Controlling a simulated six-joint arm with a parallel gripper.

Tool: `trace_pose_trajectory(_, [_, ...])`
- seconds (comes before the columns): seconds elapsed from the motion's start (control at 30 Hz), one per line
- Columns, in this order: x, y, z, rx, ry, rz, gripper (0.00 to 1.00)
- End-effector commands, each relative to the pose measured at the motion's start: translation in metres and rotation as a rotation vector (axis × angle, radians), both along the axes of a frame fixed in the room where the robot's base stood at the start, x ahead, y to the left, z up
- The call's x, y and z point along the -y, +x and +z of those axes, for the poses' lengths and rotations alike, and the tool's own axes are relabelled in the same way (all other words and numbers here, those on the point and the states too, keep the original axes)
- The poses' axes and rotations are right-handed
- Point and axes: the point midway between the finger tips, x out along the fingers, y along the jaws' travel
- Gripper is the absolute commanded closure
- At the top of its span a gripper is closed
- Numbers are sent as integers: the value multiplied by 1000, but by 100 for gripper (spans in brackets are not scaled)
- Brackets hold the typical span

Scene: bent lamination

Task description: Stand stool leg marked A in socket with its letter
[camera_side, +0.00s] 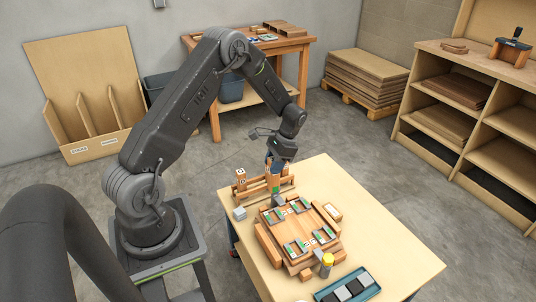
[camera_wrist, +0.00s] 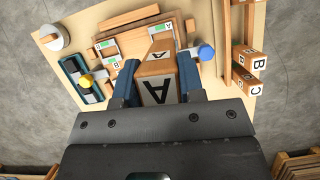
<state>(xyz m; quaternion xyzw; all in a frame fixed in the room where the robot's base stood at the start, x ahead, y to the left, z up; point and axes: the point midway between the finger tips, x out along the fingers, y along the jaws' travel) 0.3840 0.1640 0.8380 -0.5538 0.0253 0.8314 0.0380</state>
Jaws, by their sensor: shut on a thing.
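My gripper (camera_wrist: 158,85) is shut on stool leg A (camera_wrist: 155,92), a wooden block with a black A on white on its faces. In the side view my gripper (camera_side: 276,170) holds the leg above the far edge of the wooden stool seat (camera_side: 300,238). The seat has several sockets with green patches and white letter labels. In the wrist view an A label (camera_wrist: 168,26) shows on the seat beyond the leg, and a B label (camera_wrist: 115,65) lies left of it. The leg's lower end and whether it touches anything are hard to tell.
Legs B (camera_wrist: 249,59) and C (camera_wrist: 247,84) are in the wooden rack (camera_side: 285,187) beside the seat. The table's right side is clear.

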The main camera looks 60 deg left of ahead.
Motion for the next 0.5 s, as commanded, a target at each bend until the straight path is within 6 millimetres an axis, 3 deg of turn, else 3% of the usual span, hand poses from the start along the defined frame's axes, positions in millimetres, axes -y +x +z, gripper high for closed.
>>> trace_pose_trajectory(0.1, [14,-3,-1,-2,-1,103,92])
trace_pose_trajectory(0.3, [12,-2,-35,-1,0,94,92])
trace_pose_trajectory(0.5, [11,-2,-50,0,2,92,92])
